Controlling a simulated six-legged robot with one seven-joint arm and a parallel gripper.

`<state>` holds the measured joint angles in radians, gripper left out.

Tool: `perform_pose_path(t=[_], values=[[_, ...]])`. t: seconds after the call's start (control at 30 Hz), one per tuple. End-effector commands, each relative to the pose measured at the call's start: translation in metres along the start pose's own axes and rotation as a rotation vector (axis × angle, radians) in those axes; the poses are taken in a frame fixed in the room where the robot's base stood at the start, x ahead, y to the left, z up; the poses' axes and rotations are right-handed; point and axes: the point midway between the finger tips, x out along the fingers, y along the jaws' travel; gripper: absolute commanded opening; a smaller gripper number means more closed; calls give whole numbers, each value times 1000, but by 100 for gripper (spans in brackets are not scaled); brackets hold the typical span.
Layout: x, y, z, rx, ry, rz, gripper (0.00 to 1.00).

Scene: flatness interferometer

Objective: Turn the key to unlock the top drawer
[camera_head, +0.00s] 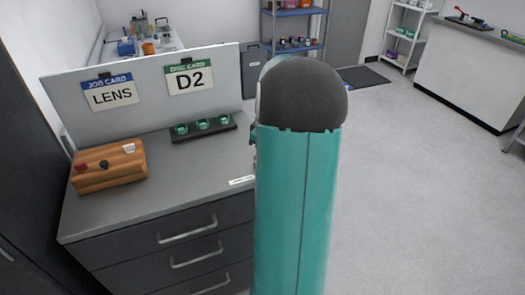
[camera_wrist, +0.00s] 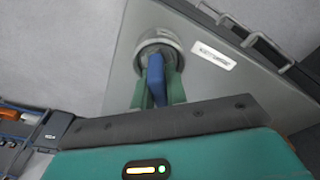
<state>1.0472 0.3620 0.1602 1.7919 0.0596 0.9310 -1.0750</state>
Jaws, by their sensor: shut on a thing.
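In the wrist view, a blue key (camera_wrist: 156,72) stands in a round grey lock (camera_wrist: 150,44) on a grey surface. My gripper (camera_wrist: 157,88) has its two green fingers closed on either side of the key's blue head. The key's shaft and the keyhole are hidden. In the head view, the top drawer (camera_head: 140,245) of the dark cabinet looks shut, with a bar handle on its front. My teal arm covers the cabinet's right end, so the lock, key and gripper do not show there.
On the grey top (camera_head: 120,205) stand a wooden block (camera_head: 108,178) with knobs and a black tray (camera_head: 187,138) with green cups. A panel behind bears a LENS card (camera_head: 112,95) and a D2 card (camera_head: 190,84). The floor (camera_head: 410,200) to the right is open.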

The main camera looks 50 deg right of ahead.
Motion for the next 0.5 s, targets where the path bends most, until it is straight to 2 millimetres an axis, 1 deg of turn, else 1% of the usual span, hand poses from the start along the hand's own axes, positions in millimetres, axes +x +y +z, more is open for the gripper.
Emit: perform_pose_path(t=[0.17,0.3,0.4,0.5], values=[[0,0,0,37,-1,5,0],[0,0,-1,189,0,24,0],[1,0,0,271,-1,32,0],[1,0,0,296,0,35,0]])
